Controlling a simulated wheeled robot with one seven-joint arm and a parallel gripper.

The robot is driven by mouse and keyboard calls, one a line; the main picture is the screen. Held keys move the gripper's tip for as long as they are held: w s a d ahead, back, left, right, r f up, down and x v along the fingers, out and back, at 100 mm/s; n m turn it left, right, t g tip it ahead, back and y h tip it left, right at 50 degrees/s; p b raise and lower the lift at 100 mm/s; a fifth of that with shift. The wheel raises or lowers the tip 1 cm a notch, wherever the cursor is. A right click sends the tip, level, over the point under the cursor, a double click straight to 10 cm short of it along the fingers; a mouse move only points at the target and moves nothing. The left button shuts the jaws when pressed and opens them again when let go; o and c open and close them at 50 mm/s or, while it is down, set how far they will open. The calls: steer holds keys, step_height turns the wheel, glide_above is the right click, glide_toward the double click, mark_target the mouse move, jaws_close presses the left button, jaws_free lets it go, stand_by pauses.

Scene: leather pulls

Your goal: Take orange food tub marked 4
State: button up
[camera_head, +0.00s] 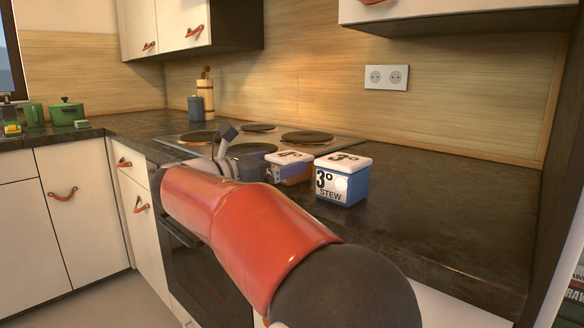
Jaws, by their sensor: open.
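The orange food tub (297,181) stands on the dark counter at the front edge of the hob. Its white lid (291,157) bears a "4". My gripper and arm hide its lower and left parts. My gripper (252,153) is open, just left of the tub. One dark finger stands up at the left, and the other is close against or in front of the tub's left side. I cannot tell whether it touches.
A blue tub (355,187) marked "3 STEW" stands close to the right of the orange tub. The hob (262,139) lies behind. A blue canister (195,109) and a wooden mill (206,97) stand at the back. The counter (450,205) is clear at the right.

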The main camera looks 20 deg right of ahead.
mark_target(292, 154)
steer(key=x, duration=0.5)
steer(key=shift+w, duration=0.15)
steer(key=c, duration=1.2)
